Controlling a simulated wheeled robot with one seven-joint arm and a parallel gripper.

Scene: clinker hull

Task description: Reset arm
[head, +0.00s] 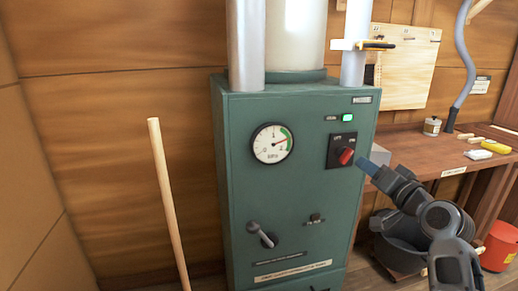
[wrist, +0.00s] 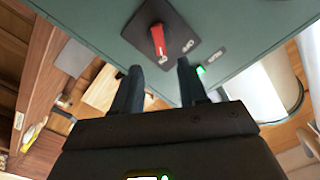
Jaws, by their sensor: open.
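My arm reaches in from the lower right of the head view. My gripper (head: 369,168) is close to the right front edge of a green cabinet (head: 290,210), beside a red rotary switch (head: 346,156) on a black plate. In the wrist view my gripper (wrist: 158,85) has its two dark fingers apart with nothing between them. The red switch (wrist: 158,40) shows just beyond the fingertips, apart from them. The cabinet also carries a round dial gauge (head: 272,143), a lit green lamp (head: 348,118) and a grey lever handle (head: 262,235).
A wooden pole (head: 168,205) stands left of the cabinet. A wooden bench (head: 430,160) at the right holds a small can (head: 432,126), a yellow item (head: 497,146) and a white block (head: 478,155). A dark tub (head: 398,245) and a red bucket (head: 499,246) sit below it.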

